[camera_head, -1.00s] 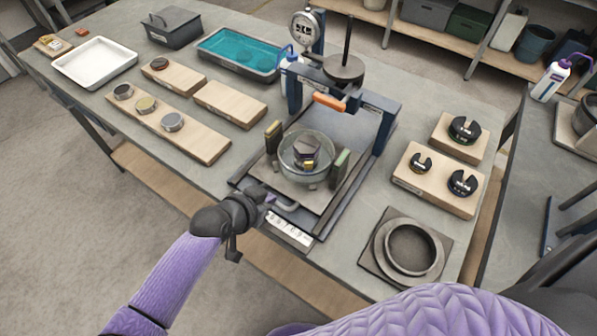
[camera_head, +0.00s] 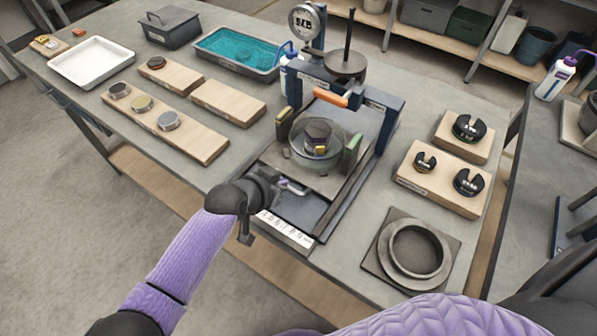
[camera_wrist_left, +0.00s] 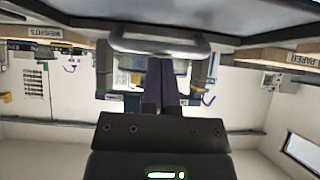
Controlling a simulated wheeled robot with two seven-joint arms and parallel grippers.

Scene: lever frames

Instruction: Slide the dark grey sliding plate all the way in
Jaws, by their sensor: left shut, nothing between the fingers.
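The dark grey sliding plate (camera_head: 326,184) lies on the base of the blue press frame (camera_head: 388,122), its back part beneath the crossbar. A bare strip of base shows in front of it. A glass bowl (camera_head: 301,158) holding a dark block stands on the plate between two small posts. My left gripper (camera_head: 280,183) is shut and empty at the plate's front handle (camera_head: 295,188). In the left wrist view the shut fingers (camera_wrist_left: 162,68) point at the grey handle bar (camera_wrist_left: 160,43); contact is hard to tell. My right gripper is not in view.
A white scale strip (camera_head: 285,230) runs along the base's front edge. Wooden boards with discs (camera_head: 165,125) lie to the left. Slotted weights on boards (camera_head: 440,178) and a ring on a square plate (camera_head: 415,248) lie to the right. A dial gauge (camera_head: 304,20) stands behind.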

